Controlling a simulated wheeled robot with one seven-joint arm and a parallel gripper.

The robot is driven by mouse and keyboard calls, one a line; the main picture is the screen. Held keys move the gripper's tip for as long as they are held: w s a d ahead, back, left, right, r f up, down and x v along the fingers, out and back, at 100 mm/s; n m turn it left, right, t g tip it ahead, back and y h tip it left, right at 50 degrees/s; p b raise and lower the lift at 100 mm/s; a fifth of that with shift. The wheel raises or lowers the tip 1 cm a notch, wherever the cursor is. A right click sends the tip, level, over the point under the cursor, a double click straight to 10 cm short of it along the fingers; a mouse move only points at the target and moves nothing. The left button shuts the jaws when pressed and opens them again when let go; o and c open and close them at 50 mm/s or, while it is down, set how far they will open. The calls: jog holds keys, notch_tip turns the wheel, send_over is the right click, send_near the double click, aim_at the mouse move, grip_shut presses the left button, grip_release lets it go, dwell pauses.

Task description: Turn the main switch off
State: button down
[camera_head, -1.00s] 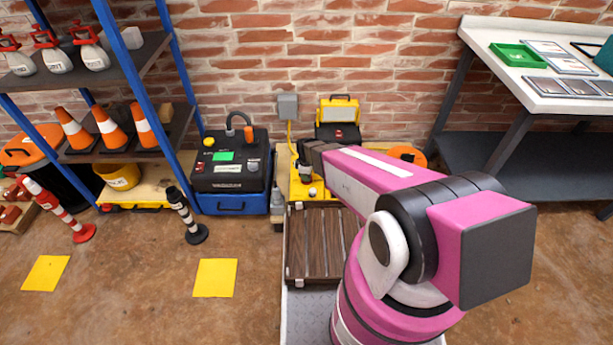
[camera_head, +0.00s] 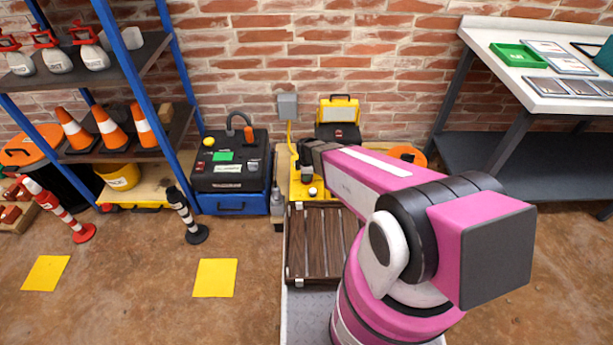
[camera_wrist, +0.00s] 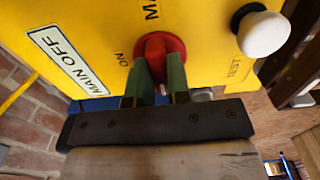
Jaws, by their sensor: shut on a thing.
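The main switch is a red knob (camera_wrist: 158,44) on the face of a yellow box (camera_wrist: 205,35), which also shows in the head view (camera_head: 298,193). My gripper (camera_wrist: 154,74) is shut on the red knob, with one green finger on each side of it. A "MAIN OFF" plate (camera_wrist: 65,58) lies to the left of the knob and the word "ON" is printed between them. The exact angle of the knob is hard to tell. In the head view my arm hides part of the box, and the knob cannot be made out.
A white push knob (camera_wrist: 263,33) sticks out to the right of the switch, near the word "TEST". A slatted wooden crate (camera_head: 320,245) stands in front of the yellow box. A black-and-blue unit (camera_head: 230,175) stands to its left. A workbench (camera_head: 530,85) is at right.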

jog(key=c, duration=1.1)
grip_release()
jog(key=shift+r, duration=0.1)
notch_tip(320, 180, up, 11)
jog(key=shift+f, duration=0.15)
jog(key=s+d+r+m, duration=0.3)
jog(key=d+r+m, duration=0.2)
jog(key=m, duration=0.1)
jog(key=s+d+r+m, duration=0.3)
jog(key=d+r+m, duration=0.2)
jog(key=d+m, duration=0.1)
jog(key=s+d+r+m, duration=0.3)
jog(key=d+r+m, duration=0.2)
jog(key=d+m, duration=0.1)
jog(key=shift+r, duration=0.4)
